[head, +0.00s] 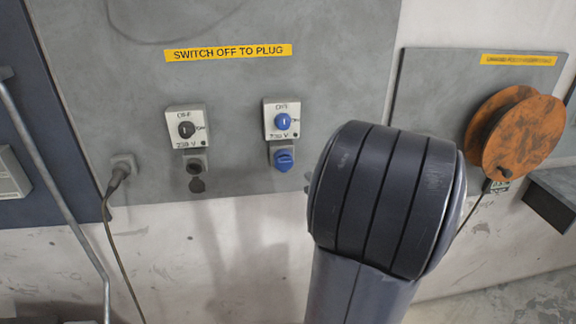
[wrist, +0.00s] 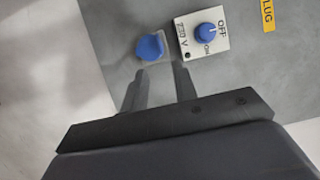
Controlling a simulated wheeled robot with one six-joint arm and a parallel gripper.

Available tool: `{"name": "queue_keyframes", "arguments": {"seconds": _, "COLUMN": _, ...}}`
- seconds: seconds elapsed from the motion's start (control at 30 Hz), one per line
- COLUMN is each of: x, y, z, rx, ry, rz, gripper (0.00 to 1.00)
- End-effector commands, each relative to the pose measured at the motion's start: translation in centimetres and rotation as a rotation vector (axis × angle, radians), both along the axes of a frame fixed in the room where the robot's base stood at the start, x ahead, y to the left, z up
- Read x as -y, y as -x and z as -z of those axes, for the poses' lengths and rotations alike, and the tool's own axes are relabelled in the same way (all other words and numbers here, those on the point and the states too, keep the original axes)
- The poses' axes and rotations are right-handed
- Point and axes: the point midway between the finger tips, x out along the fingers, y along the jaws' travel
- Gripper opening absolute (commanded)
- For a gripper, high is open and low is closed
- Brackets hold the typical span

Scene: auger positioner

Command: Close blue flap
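The blue flap (head: 284,160) is on the grey socket under the right-hand switch box, low on the wall panel. It shows as a rounded blue lid in the wrist view (wrist: 150,47); I cannot tell how far it stands open. My gripper (wrist: 159,71) is in the wrist view with its two dark fingers apart and nothing between them. The fingertips point at the panel just below the flap in that picture, and I cannot tell whether they touch it. In the head view my arm hides the gripper.
A switch box with a blue knob (head: 283,121) sits directly above the flap. To its left are a switch box with a dark knob (head: 186,130), a dark socket (head: 195,165) and a plugged-in cable (head: 118,175). An orange cable reel (head: 515,130) hangs at the right.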

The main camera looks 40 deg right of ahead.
Motion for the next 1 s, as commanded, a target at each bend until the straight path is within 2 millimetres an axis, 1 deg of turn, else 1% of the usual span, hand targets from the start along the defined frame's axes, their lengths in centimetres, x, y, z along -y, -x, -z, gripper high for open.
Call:
{"name": "queue_keyframes", "arguments": {"seconds": 0.3, "x": 0.6, "y": -5.2, "z": -0.2, "rx": -0.004, "ry": -0.003, "rz": -0.008, "gripper": 0.27}}
{"name": "queue_keyframes", "arguments": {"seconds": 0.5, "x": 1.1, "y": -8.1, "z": -0.3, "rx": -0.004, "ry": -0.003, "rz": -0.006, "gripper": 0.27}}
{"name": "queue_keyframes", "arguments": {"seconds": 0.7, "x": 1.3, "y": -9.5, "z": -0.2, "rx": -0.002, "ry": -0.002, "rz": -0.005, "gripper": 0.27}}
{"name": "queue_keyframes", "arguments": {"seconds": 1.0, "x": 1.4, "y": -9.6, "z": -0.1, "rx": -0.002, "ry": -0.001, "rz": -0.004, "gripper": 0.27}}
